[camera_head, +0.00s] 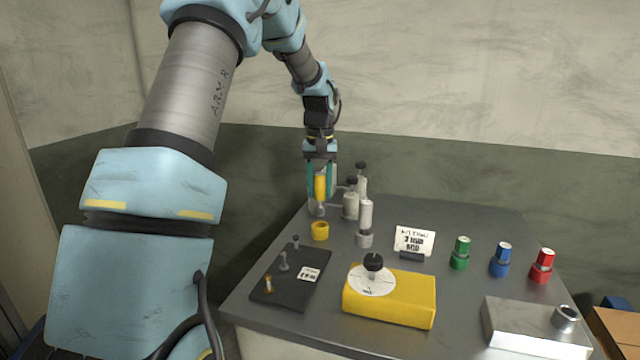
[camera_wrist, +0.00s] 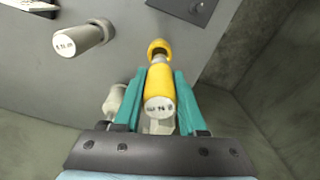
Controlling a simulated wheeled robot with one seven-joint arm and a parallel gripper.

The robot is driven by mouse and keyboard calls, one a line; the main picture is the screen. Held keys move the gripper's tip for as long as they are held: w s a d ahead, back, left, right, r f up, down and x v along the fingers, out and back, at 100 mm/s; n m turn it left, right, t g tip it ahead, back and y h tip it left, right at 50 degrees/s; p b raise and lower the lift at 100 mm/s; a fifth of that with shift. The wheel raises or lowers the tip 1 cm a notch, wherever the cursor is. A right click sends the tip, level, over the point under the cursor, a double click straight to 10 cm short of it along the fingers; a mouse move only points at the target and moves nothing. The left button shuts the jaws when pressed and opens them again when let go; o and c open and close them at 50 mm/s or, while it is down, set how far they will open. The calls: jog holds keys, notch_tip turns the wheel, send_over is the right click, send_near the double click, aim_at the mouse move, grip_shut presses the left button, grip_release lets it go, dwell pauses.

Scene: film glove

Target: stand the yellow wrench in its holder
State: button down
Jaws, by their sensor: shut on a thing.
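The yellow wrench (camera_head: 320,187) hangs roughly upright between the fingers of my gripper (camera_head: 321,180), above the table's back left part. My gripper is shut on its yellow handle. Its grey metal lower end shows under the fingers. In the wrist view the handle (camera_wrist: 160,88) shows a white labelled end cap between the teal fingers. A yellow ring-shaped holder (camera_head: 320,230) stands on the table, just below and nearer than the wrench tip. It also shows past the wrench in the wrist view (camera_wrist: 158,46); the overlap there hides the exact gap.
A pale-handled tool in a grey holder (camera_head: 364,239) stands right of the yellow ring. Grey fittings with black knobs (camera_head: 351,204) stand close to my gripper. A black plate with pegs (camera_head: 290,278), a yellow box (camera_head: 405,303) and coloured canisters (camera_head: 461,252) stand in front and right.

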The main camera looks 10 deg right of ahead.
aim_at(319, 174)
jog(key=shift+f+b, duration=0.35)
jog(key=shift+f, duration=0.6)
jog(key=shift+p, duration=0.55)
dwell(0.9)
jog(key=shift+f+b, duration=1.05)
jog(key=shift+f, duration=1)
jog(key=shift+c, duration=2)
grip_release()
notch_tip(319, 174, up, 11)
jog(key=shift+f+b, duration=0.1)
jog(key=shift+b, duration=1.05)
jog(key=shift+s+a, duration=0.1)
